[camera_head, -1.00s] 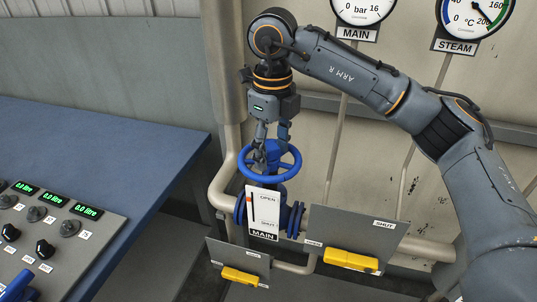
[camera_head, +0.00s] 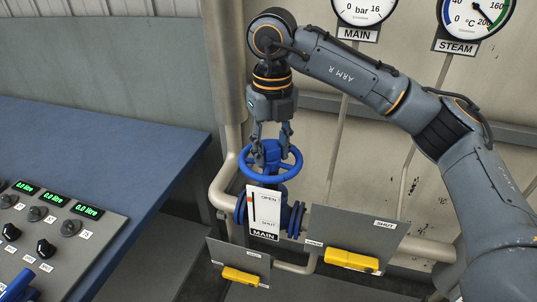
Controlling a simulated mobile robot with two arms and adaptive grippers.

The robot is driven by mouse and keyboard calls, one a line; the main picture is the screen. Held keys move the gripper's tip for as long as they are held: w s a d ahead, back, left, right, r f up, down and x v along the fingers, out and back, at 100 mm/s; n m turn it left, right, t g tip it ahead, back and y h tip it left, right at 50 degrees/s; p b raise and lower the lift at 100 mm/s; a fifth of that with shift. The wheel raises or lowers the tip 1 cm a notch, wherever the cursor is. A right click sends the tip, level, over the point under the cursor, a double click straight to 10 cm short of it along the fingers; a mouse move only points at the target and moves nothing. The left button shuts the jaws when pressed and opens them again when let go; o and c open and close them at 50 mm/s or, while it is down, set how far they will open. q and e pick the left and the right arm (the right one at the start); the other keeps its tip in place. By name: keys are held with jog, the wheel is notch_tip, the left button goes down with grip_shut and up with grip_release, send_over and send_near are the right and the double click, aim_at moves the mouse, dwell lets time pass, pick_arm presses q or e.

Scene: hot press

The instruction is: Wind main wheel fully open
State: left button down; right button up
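The blue main wheel (camera_head: 294,170) lies flat on top of the main valve, in the middle of the view. My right gripper (camera_head: 271,145) points down over it from above. Its two fingers are apart, one on each side of the wheel's raised centre. I cannot tell whether they press on it. A white plate (camera_head: 264,211) under the wheel reads OPEN at the top and SHUT lower down, with MAIN below. A small orange mark shows on its scale, near the upper part. My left gripper is not in view.
Two grey plates with yellow handles (camera_head: 351,261) (camera_head: 240,277) stand below the valve. Beige pipes (camera_head: 222,190) run beside it. A blue bench (camera_head: 100,150) with a control panel (camera_head: 60,235) is at left. MAIN (camera_head: 363,8) and STEAM (camera_head: 474,18) gauges hang above.

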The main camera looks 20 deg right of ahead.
jog(key=n, duration=0.6)
jog(key=shift+d+f+n, duration=0.1)
jog(key=shift+d+n, duration=0.1)
jog(key=shift+n, duration=0.1)
jog(key=n, duration=0.4)
jog(key=shift+n, duration=0.3)
jog(key=n, duration=0.8)
jog(key=shift+f, duration=0.1)
jog(key=shift+n, duration=0.5)
